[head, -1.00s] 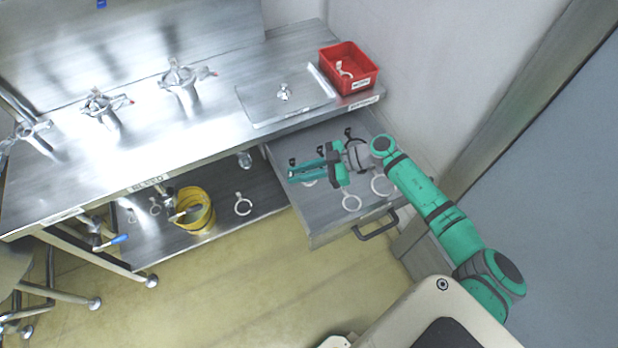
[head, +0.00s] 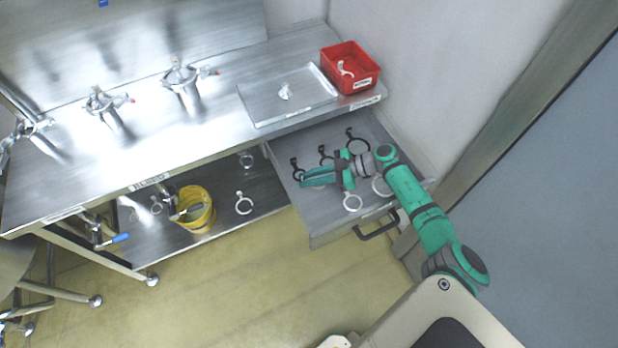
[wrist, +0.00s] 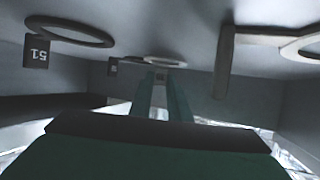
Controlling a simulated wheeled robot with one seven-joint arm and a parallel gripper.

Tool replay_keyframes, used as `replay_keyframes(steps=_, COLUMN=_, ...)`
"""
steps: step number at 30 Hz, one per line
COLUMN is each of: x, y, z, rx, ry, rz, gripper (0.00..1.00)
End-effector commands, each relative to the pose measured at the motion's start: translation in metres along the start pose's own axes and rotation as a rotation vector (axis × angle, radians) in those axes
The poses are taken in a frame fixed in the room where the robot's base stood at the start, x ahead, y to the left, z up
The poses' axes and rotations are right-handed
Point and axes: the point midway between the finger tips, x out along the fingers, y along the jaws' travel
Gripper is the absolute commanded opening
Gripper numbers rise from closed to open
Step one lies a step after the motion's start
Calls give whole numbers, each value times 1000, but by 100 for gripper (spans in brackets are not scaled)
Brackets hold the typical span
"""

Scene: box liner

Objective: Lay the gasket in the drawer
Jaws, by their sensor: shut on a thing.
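The drawer (head: 322,228) is pulled open under the right end of the steel counter. My gripper (head: 302,182) is low inside it, pointing left, its fingers close together. In the wrist view my fingers (wrist: 161,90) are shut on what looks like the tab of a pale ring gasket (wrist: 163,61), at or near the drawer floor; contact is unclear. In the head view my fingers mostly hide it. Dark tagged rings (head: 357,144) lie along the drawer's back and left. Pale gaskets (head: 352,203) lie toward the front, one partly under my arm.
A yellow bucket (head: 196,213) and loose pale rings (head: 244,206) are on the lower shelf. The wall is close on the right.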

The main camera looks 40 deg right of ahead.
Motion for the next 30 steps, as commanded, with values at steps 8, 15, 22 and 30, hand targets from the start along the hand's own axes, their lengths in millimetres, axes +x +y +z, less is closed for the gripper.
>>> replay_keyframes(steps=8, x=2, y=0, z=4, rx=1, ry=0, rz=-1, gripper=0)
replay_keyframes(steps=15, x=2, y=0, z=4, rx=1, ry=0, rz=0, gripper=35)
replay_keyframes(steps=22, x=0, y=0, z=-1, rx=-1, ry=0, rz=0, gripper=35)
replay_keyframes(steps=30, x=-45, y=1, z=0, rx=2, ry=-3, rz=3, gripper=35)
